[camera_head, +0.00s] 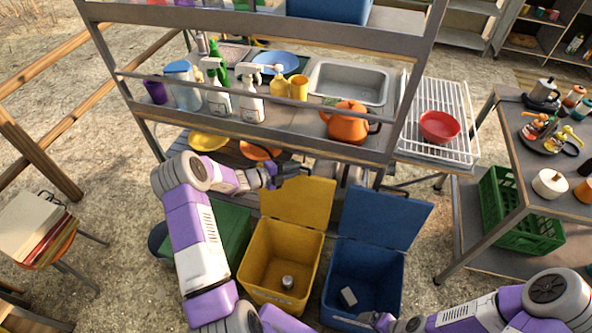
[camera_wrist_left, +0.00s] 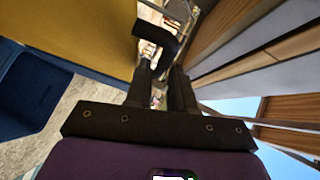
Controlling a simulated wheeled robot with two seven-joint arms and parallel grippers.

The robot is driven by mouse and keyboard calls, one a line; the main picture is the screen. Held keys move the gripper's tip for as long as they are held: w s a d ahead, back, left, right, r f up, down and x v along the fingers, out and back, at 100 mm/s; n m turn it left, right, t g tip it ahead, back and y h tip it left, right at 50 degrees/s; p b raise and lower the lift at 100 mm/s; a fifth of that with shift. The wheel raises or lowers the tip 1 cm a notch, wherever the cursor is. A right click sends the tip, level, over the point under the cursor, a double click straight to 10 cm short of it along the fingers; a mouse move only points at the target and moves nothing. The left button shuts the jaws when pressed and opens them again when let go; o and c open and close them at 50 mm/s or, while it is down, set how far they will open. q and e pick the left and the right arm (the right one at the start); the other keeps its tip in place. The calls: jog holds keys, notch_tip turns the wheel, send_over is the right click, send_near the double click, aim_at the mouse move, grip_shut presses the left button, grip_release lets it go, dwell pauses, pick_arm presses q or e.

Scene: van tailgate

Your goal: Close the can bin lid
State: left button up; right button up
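The yellow bin (camera_head: 254,268) stands open with a small metal can (camera_head: 287,282) on its floor. Its yellow lid (camera_head: 298,203) is tilted up at the back and also fills the upper left of the left wrist view (camera_wrist_left: 75,35). My left gripper (camera_head: 293,170) is at the lid's top edge, near the shelf; I cannot tell if it touches. Its dark fingers (camera_wrist_left: 160,45) are close together with nothing seen between them, beside the lid. My right gripper (camera_head: 383,320) is low in front of the blue bin, its fingers too small to read.
The blue bin (camera_head: 336,290) is open beside the yellow one, its lid (camera_head: 385,215) raised and a grey carton (camera_head: 348,297) inside. A green bin (camera_head: 229,232) is left, partly behind my arm. The shelf rail (camera_head: 250,103) with bottles and a teapot (camera_head: 347,124) is above the lids.

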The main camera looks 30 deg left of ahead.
pick_arm(q)
jog(key=shift+w+d+f, duration=0.15)
jog(key=shift+w+d, duration=0.15)
jog(key=shift+w, duration=0.15)
grip_shut()
